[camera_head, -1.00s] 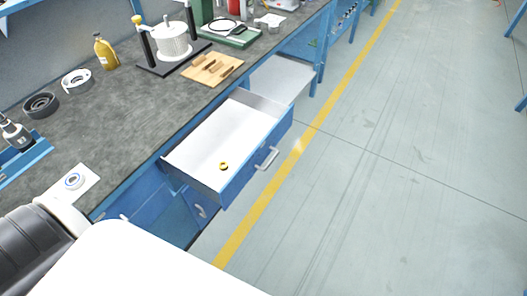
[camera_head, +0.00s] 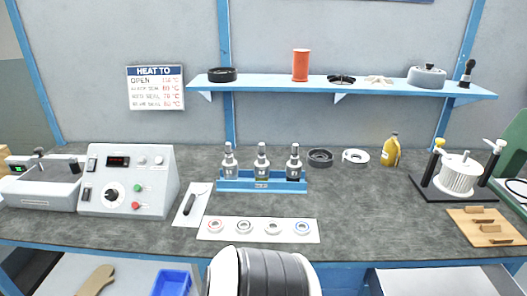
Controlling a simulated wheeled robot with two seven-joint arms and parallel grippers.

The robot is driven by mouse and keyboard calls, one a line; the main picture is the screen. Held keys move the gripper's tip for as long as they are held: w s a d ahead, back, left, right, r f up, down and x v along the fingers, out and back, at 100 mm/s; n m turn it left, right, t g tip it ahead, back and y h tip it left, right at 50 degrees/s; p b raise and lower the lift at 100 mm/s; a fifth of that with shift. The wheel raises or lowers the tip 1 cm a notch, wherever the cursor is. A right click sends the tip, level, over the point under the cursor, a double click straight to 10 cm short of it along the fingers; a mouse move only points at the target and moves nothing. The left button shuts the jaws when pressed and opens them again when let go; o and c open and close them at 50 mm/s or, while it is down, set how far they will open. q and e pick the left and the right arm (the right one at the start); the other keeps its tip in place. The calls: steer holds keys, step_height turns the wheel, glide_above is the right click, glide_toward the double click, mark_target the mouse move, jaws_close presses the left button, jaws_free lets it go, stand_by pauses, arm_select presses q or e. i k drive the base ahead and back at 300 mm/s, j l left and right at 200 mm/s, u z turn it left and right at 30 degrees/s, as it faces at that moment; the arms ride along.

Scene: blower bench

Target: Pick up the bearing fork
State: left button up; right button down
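A small tool with a dark handle and a pale metal end, which looks like the bearing fork (camera_head: 189,204), lies on a white sheet (camera_head: 198,216) on the bench, right of the grey control box. Its tip is too small to make out clearly. Nothing touches it. Neither of my grippers is in view; only a white and dark grey link of my arm shows at the bottom centre.
Right of the tool are a blue rack (camera_head: 262,187) with several bottle-like parts and a white strip (camera_head: 258,238) with several rings. The control box (camera_head: 128,182) stands left. Below, open drawers show: one holds a blue bin (camera_head: 171,283), another (camera_head: 430,283) is at right.

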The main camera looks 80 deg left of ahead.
mark_target(190, 203)
steer(key=j+u, duration=0.1)
steer(key=u, duration=3.15)
steer(key=j, duration=0.1)
